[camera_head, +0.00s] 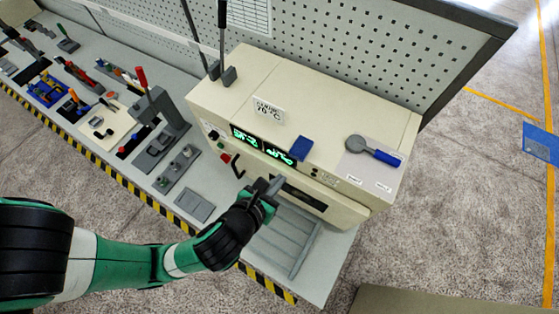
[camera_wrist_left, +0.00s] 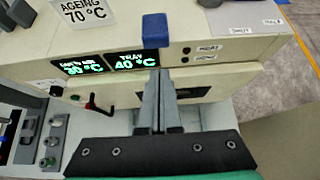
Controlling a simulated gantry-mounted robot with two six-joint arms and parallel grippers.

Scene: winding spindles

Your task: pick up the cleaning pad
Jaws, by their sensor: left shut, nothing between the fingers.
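The cleaning pad appears to be the small blue block (camera_head: 301,147) lying on the front top edge of the cream machine (camera_head: 345,100). It also shows in the left wrist view as a blue block (camera_wrist_left: 155,29) just above the fingertips in the picture. My left gripper (camera_head: 274,186) is in front of the machine's front face, lower than the pad and apart from it. In the left wrist view its two grey fingers (camera_wrist_left: 160,78) are together with nothing between them. My right gripper is in neither view.
A grey round tool with a blue handle (camera_head: 378,152) lies on a light plate at the machine's right top. Two displays (camera_head: 263,144), a red-tipped handle (camera_head: 226,157) and a dark slot are on the front face. A slatted grey tray (camera_head: 284,240) lies below the gripper. A pegboard stands behind.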

